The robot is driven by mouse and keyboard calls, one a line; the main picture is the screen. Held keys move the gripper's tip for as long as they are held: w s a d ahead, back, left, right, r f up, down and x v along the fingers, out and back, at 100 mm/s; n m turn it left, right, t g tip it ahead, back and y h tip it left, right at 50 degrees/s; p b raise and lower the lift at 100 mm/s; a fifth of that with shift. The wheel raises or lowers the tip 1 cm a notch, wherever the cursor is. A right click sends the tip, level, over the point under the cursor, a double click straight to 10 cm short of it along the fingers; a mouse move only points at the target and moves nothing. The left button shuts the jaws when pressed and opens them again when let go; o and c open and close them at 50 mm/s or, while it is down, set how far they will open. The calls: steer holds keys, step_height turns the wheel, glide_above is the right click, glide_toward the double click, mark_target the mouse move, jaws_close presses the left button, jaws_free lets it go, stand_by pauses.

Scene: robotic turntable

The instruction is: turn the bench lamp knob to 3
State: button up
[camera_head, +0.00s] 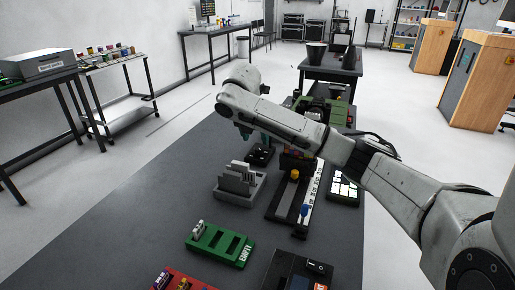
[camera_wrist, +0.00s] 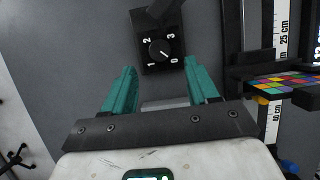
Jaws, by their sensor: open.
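The bench lamp knob (camera_wrist: 161,49) is a small round black dial on a black base (camera_wrist: 147,67) with white numbers 0, 1, 2 and 3 around it. Its pale pointer mark seems to lie toward the 0, at the lower right. The 3 is at the upper right of the dial in the wrist view. The black base also shows in the head view (camera_head: 261,155), partly behind my arm. My gripper (camera_wrist: 161,64) is open, with its teal fingers apart and nothing between them. The knob appears between and a little beyond the fingertips. The height gap is hard to tell.
A grey holder with upright plates (camera_head: 240,184) stands near the knob base. A slider track (camera_head: 283,207) with a scale lies to its right. A green tray (camera_head: 219,246) sits closer. A colour checker board (camera_wrist: 287,86) is right of my gripper. The left bench side is clear.

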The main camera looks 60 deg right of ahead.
mark_target(258, 148)
steer(key=x, duration=0.5)
steer(key=shift+d+f, duration=0.1)
steer(key=shift+f, duration=0.25)
steer(key=c, duration=1)
